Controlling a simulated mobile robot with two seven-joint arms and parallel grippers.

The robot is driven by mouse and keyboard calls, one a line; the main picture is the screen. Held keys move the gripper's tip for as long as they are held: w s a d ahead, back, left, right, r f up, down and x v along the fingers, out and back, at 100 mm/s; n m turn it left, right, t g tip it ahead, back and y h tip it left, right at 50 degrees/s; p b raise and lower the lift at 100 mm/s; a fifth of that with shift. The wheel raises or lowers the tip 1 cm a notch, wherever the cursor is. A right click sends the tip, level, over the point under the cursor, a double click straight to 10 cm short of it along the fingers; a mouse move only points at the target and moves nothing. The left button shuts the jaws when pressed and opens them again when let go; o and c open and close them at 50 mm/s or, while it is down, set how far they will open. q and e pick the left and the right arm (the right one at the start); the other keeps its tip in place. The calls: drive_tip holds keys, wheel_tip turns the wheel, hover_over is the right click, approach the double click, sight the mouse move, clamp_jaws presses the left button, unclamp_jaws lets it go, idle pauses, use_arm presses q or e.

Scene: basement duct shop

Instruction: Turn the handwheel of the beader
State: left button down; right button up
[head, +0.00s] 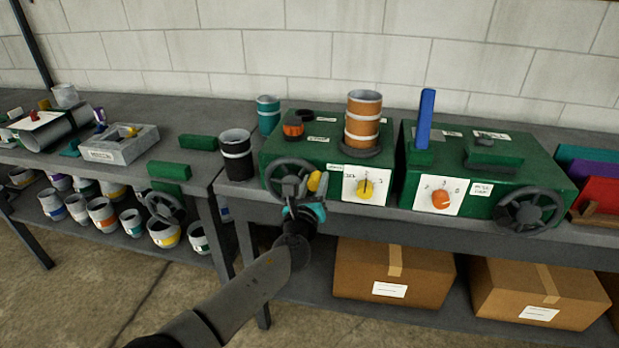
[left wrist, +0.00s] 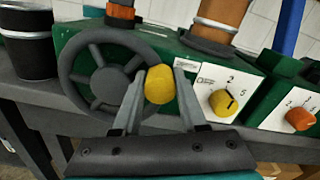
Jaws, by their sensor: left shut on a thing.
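A green machine (head: 275,155) stands on the bench, with a dark grey spoked handwheel (head: 291,179) on its front left. A yellow knob (head: 315,181) sticks out from the wheel's right side. My left gripper (head: 305,208) is at that knob. In the left wrist view its two fingers (left wrist: 159,85) stand on either side of the yellow knob (left wrist: 160,84) and are shut on it, with the handwheel (left wrist: 100,72) just left. Right of the wheel is a white dial plate with a yellow pointer knob (head: 366,187). My right gripper is out of view.
An orange ringed duct piece (head: 362,119) stands on the machine. A second green machine (head: 470,165) to the right has an orange dial and its own handwheel (head: 529,211). A dark cup (head: 236,155) stands close left. Cardboard boxes (head: 392,273) sit on the shelf below.

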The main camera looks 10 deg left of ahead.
use_arm(q)
drive_tip(key=f+m, duration=0.2)
drive_tip(key=m, duration=0.1)
drive_tip(key=shift+d, duration=0.4)
drive_tip(key=shift+d+f+m+b, duration=0.1)
drive_tip(key=shift+f+m+b, duration=0.2)
drive_tip(key=shift+m, duration=0.35)
drive_tip(key=shift+f+m+b, duration=0.1)
drive_tip(key=shift+f+m, duration=0.3)
drive_tip(key=shift+m, duration=0.25)
drive_tip(key=shift+f, duration=0.1)
drive_tip(key=c, duration=0.7)
unclamp_jaws()
drive_tip(key=shift+c, duration=0.2)
drive_tip(key=s+p, duration=0.4)
drive_tip(key=s, duration=1.1)
drive_tip(key=shift+s+a, duration=0.15)
drive_tip(key=shift+a, duration=0.15)
